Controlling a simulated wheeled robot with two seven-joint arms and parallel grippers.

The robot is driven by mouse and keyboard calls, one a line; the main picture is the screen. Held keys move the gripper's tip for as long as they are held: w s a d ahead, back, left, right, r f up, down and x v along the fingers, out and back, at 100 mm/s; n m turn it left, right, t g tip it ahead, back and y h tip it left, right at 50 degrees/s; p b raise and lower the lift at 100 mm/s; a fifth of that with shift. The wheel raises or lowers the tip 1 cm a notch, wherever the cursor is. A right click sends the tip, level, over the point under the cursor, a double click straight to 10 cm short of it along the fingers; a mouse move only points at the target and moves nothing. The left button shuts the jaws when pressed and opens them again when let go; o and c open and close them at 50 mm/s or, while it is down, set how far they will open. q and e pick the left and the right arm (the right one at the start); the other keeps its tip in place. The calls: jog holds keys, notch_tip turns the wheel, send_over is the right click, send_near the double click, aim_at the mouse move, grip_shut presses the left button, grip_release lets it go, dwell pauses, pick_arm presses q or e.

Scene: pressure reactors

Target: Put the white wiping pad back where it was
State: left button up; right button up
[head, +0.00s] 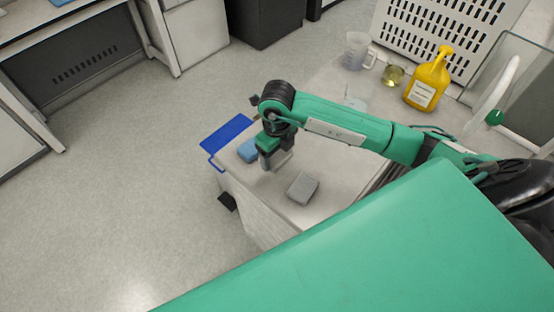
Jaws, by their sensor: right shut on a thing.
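My right gripper (274,163) reaches in from the right, pointing down over the near end of the light worktop. It is shut on a pale thing, mostly hidden by the fingers, that looks like the white wiping pad (284,160). Whether the pad touches the worktop cannot be told. A blue pad (247,151) lies just left of the gripper, and a grey pad (303,188) lies to its lower right. My left gripper is not in view.
A blue panel (226,138) sticks out at the worktop's left edge. A yellow bottle (428,80), a clear jug (356,50) and a beaker with yellowish liquid (392,76) stand farther back. The worktop (268,199) is bare left of the grey pad.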

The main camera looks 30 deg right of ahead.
aim_at(277, 162)
notch_tip(277, 162, down, 5)
jog(key=shift+r+p, duration=0.2)
jog(key=shift+p, duration=0.3)
jog(key=shift+f, duration=0.3)
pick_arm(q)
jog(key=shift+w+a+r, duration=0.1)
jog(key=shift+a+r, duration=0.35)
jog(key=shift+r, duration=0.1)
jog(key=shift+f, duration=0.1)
pick_arm(e)
jog(key=shift+f, duration=0.1)
jog(key=shift+f+b, duration=0.15)
jog(key=shift+b, duration=0.15)
jog(key=o, duration=1)
jog(key=shift+c, duration=0.2)
